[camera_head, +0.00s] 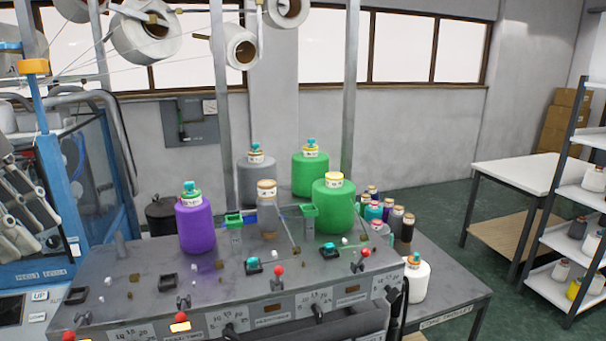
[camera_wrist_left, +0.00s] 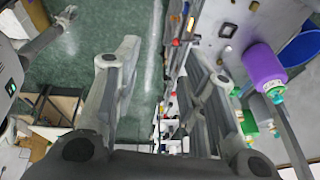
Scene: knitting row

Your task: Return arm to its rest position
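My left gripper (camera_head: 32,212) is at the far left edge of the head view, in front of the blue-framed machine. Its grey fingers point down and to the right, and the rest of the arm is cut off by the picture's edge. In the left wrist view the two fingers of my left gripper (camera_wrist_left: 165,75) stand well apart with nothing between them. The gripper is open and empty. The green floor and the grey worktop show beyond it.
A grey worktop (camera_head: 130,262) with knobs and red-topped levers holds a purple cone (camera_head: 195,225) and a green cone (camera_head: 333,207). The blue-framed machine (camera_head: 90,170) stands at left. A white table (camera_head: 515,172) and shelf rack (camera_head: 555,245) stand at right, with floor between.

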